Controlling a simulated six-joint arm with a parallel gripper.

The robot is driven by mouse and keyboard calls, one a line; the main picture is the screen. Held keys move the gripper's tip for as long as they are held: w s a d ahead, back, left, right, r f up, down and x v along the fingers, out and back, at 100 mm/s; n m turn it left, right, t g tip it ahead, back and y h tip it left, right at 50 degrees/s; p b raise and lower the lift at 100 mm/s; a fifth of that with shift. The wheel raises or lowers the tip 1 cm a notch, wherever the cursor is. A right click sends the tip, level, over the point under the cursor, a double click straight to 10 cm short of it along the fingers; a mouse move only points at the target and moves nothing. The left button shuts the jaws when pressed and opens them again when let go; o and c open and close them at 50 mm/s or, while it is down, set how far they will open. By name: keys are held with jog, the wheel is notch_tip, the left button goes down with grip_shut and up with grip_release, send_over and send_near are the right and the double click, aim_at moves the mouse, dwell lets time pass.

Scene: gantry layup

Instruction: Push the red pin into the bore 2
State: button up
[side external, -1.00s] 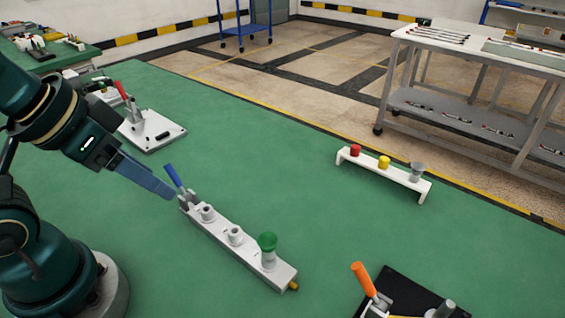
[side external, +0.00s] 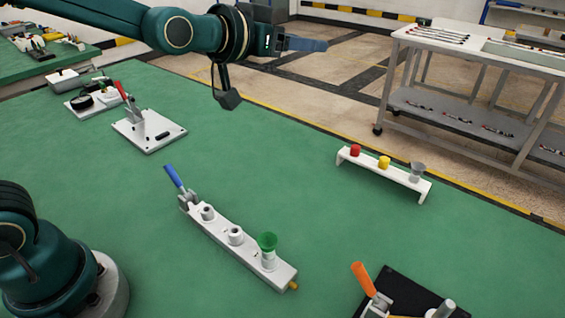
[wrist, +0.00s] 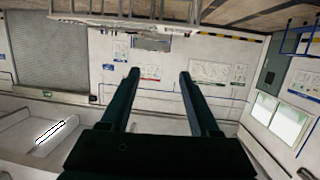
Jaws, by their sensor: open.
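The red pin (side external: 356,149) stands at the left end of a white raised rack, beside a yellow pin (side external: 384,162) and a grey pin (side external: 417,171). A white bore block (side external: 222,233) lies on the green table with a blue-handled clamp (side external: 174,177) at its far-left end. Two of its bores show empty bosses, a left one (side external: 207,212) and a middle one (side external: 235,235); a green pin (side external: 267,243) stands at the near-right one. I cannot read which is bore 2. My gripper (side external: 325,45) is raised high above the table's far edge, open and empty; the wrist view shows its two fingers apart (wrist: 160,75).
The white rack (side external: 400,178) stands near the yellow-edged table side. An orange-handled clamp (side external: 362,280) on a black plate is at the front right. A white plate with a red clamp (side external: 148,135) is at the left. Green table between block and rack is clear.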

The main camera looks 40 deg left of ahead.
jog(key=w+d+f, duration=0.2)
jog(key=w+f, duration=0.2)
jog(key=w, duration=0.1)
jog(key=m+g, duration=0.1)
jog(key=g, duration=0.1)
send_near(352, 150)
jog(key=shift+h, duration=0.3)
jog(key=x, duration=0.4)
jog(key=shift+a+f, duration=0.1)
jog(key=shift+a, duration=0.05)
jog(key=shift+x, duration=2.35)
grip_shut()
